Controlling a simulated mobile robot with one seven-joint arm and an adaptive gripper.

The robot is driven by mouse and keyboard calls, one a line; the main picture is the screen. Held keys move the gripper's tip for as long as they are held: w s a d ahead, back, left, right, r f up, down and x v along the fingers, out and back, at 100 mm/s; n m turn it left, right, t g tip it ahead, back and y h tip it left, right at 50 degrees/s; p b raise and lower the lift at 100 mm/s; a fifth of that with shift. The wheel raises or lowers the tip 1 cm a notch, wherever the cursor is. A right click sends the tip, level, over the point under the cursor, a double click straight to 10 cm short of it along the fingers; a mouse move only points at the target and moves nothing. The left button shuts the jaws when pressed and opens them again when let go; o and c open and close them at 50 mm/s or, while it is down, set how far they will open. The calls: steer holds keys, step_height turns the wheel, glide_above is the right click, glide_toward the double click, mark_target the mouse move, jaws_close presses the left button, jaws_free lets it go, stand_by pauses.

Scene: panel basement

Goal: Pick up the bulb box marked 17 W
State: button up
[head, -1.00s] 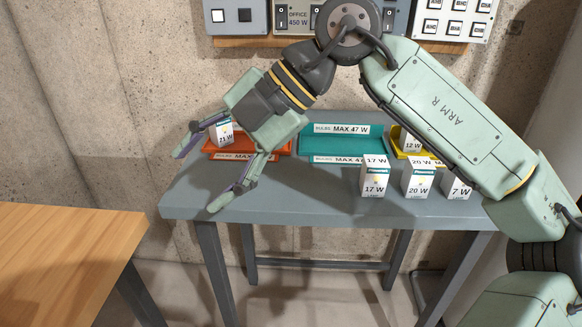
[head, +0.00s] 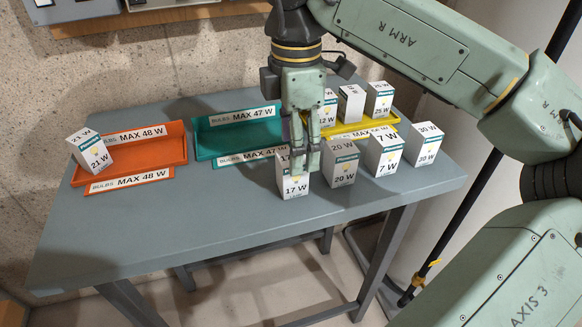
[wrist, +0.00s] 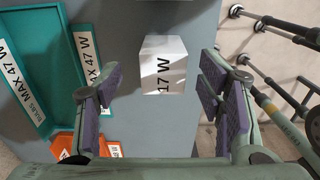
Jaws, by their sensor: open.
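The white bulb box marked 17 W (head: 293,186) stands upright on the grey table, near its front edge, in the head view. My gripper (head: 307,162) points down over it, and its fingers hide part of the box's top. In the wrist view the 17 W box (wrist: 163,66) lies ahead between the two open fingers (wrist: 163,105). Gaps show on both sides, and the fingers do not touch it there.
Boxes marked 20 W (head: 341,164), 7 W (head: 384,155) and 30 W (head: 424,146) stand to the right. Behind are an orange tray (head: 165,150) holding a 21 W box (head: 92,151), an empty-looking teal tray (head: 205,142) and a yellow tray (head: 352,127) with several boxes.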

steer(key=shift+s+a+f+p, duration=0.15)
steer(key=shift+f+p, duration=0.3)
steer(key=shift+f, duration=1.15)
steer(key=shift+s+a+f+p, duration=0.15)
steer(key=shift+f+p, duration=0.3)
steer(key=shift+f, duration=1.1)
steer(key=shift+c, duration=0.3)
steer(key=c, duration=1.2)
steer(key=shift+r, duration=0.2)
